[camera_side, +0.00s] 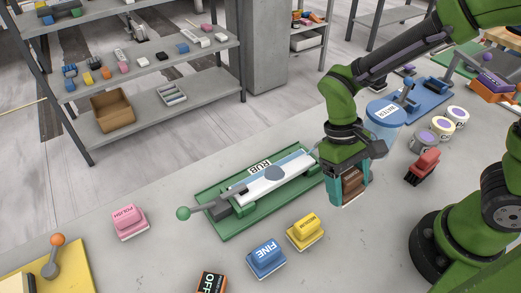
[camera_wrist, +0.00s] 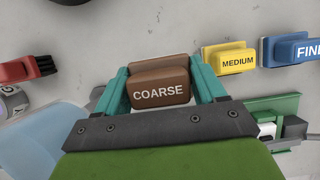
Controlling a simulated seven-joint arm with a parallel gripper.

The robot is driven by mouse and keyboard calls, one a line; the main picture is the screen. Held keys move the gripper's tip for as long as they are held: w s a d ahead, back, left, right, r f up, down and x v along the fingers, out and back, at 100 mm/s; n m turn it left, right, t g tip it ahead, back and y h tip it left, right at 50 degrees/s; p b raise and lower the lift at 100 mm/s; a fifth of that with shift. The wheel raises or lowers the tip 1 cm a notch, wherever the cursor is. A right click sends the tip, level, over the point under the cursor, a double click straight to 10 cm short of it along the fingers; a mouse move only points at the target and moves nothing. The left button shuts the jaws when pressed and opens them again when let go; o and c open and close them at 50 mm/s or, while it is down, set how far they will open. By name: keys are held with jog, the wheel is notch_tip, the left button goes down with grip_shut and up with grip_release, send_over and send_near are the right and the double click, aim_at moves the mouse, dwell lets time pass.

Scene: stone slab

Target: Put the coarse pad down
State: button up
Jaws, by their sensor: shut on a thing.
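The brown coarse pad (camera_wrist: 158,92), lettered COARSE, is between the teal fingers of my gripper (camera_wrist: 160,88) in the wrist view. In the side view the brown pad (camera_side: 351,181) shows between the fingers of my gripper (camera_side: 349,190), which is shut on it. The pad is right of the green rub fixture and close to the slab (camera_side: 300,262). I cannot tell whether its underside touches the slab.
The yellow medium pad (camera_side: 306,230) and blue fine pad (camera_side: 266,257) stand in front of the green rub fixture (camera_side: 215,208). A pink polish pad (camera_side: 129,221) is left. A red brush (camera_side: 424,166) and blue water tub (camera_side: 385,120) are right. Bare slab lies between the medium pad and my gripper.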

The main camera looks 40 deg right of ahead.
aim_at(342, 218)
notch_tip(342, 218, down, 7)
jog(key=shift+f, duration=0.2)
jog(key=shift+f, duration=0.1)
jog(key=o, duration=1)
jog(key=v, duration=1.2)
jog(key=shift+w, duration=0.1)
